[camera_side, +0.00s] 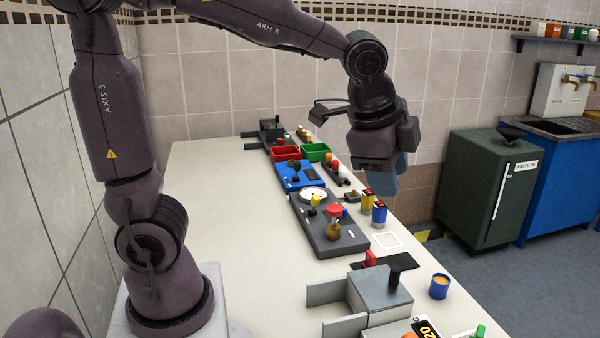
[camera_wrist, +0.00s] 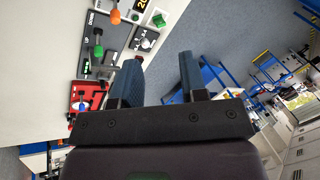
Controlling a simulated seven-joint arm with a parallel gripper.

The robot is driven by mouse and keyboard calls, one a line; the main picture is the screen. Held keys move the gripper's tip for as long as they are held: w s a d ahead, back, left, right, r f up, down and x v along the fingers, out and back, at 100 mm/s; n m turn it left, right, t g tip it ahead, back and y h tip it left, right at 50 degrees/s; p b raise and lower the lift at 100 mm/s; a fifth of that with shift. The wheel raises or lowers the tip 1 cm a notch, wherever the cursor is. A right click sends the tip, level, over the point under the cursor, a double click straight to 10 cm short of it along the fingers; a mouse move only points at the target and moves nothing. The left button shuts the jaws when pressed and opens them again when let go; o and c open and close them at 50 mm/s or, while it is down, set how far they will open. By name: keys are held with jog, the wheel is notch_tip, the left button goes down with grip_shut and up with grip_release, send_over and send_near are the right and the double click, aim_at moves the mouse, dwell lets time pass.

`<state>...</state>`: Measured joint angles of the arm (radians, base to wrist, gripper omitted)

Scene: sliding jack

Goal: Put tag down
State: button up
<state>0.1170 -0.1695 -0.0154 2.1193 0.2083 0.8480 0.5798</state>
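My gripper (camera_side: 388,184) hangs in the air above the right edge of the bench, past the row of devices. In the wrist view its two blue fingers (camera_wrist: 157,75) are apart, with nothing visible between them. I cannot surely tell which thing is the tag. A yellow piece (camera_side: 368,201) and a blue piece (camera_side: 379,213), both with dark and red tops, stand on the bench below my gripper. A white square outline (camera_side: 387,241) near them is empty. A small red piece (camera_side: 370,258) stands by a black plate.
A grey panel with knobs (camera_side: 328,232), a blue box (camera_side: 299,176), and red (camera_side: 285,154) and green (camera_side: 316,152) bins line the bench (camera_side: 235,230). A grey jack-like device (camera_side: 375,300) and a blue cup (camera_side: 439,287) are in front. Floor is open to the right.

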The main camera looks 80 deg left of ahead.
jog(key=s+a+n+t+h, duration=0.1)
jog(key=s+n, duration=0.8)
jog(key=s, duration=0.4)
jog(key=shift+a+r, duration=0.2)
jog(key=shift+a, duration=0.15)
